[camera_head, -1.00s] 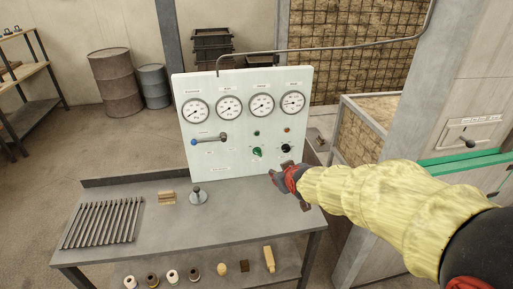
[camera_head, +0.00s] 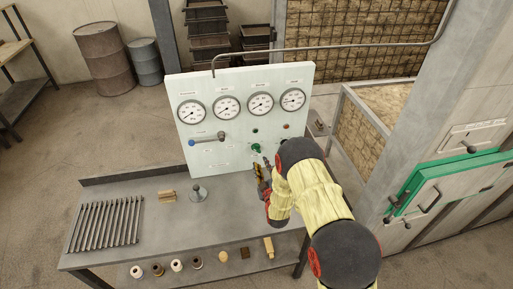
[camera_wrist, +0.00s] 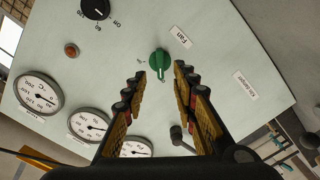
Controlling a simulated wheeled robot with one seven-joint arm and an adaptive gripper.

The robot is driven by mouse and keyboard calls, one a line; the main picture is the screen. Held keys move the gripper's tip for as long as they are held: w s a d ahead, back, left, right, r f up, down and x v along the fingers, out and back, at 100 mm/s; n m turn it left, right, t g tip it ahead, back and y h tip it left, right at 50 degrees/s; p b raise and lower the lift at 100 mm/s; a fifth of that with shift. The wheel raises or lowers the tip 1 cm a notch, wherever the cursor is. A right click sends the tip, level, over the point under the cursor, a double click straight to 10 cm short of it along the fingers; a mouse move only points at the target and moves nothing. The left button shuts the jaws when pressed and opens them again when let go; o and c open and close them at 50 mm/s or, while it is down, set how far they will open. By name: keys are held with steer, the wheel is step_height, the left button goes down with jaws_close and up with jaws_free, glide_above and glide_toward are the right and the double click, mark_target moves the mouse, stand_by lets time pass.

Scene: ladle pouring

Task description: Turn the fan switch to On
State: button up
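The fan switch is a green knob (camera_head: 256,148) low on the pale control panel (camera_head: 210,165). In the wrist view the green knob (camera_wrist: 159,60) stands beside a label reading "Fan" (camera_wrist: 180,37), its grip running roughly up and down the picture. My gripper (camera_head: 261,166) is just below and in front of the knob in the head view. In the wrist view my gripper (camera_wrist: 161,72) is open, with one finger on each side of the knob's line. The fingertips are close to the knob, but I cannot tell whether they touch it.
A black dial (camera_wrist: 95,7) and a red indicator (camera_wrist: 71,50) are near the switch. A lever with a blue end (camera_head: 194,142) sticks out left of it. Several gauges (camera_head: 226,107) line the panel's top. Rods (camera_head: 105,221) lie on the grey bench (camera_head: 160,235) below.

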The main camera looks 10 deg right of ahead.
mark_target(258, 151)
steer(key=shift+w, duration=3.85)
steer(key=shift+c, duration=1.1)
jaws_close()
steer(key=shift+f, duration=0.1)
